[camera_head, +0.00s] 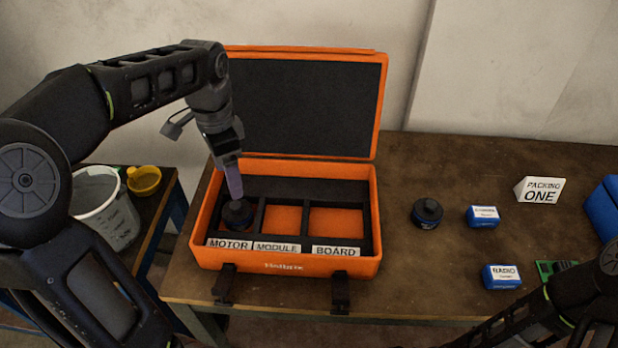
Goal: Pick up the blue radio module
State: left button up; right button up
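The blue radio module (501,277), a small box with a white RADIO label, lies on the brown table at the lower right, beside a green circuit board (546,269). My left gripper (235,196) points down into the orange case, far to the left of the radio module. Its fingertips are at the top of a dark round motor (238,215) in the MOTOR compartment. I cannot tell whether the fingers grip it. My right arm crosses the bottom right corner and partly covers the green board. Its gripper does not show.
The open orange case (372,225) has MODULE and BOARD compartments that look empty. A second motor (427,213) and another blue module (482,216) lie right of it. A PACKING ONE sign (540,190) and a blue bin (606,207) stand farther right. A bucket (110,215) stands left.

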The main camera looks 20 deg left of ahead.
aim_at(496, 276)
jog(key=l+z, duration=0.35)
jog(key=l, duration=0.75)
jog(key=l+z, duration=0.3)
jog(key=l, duration=0.8)
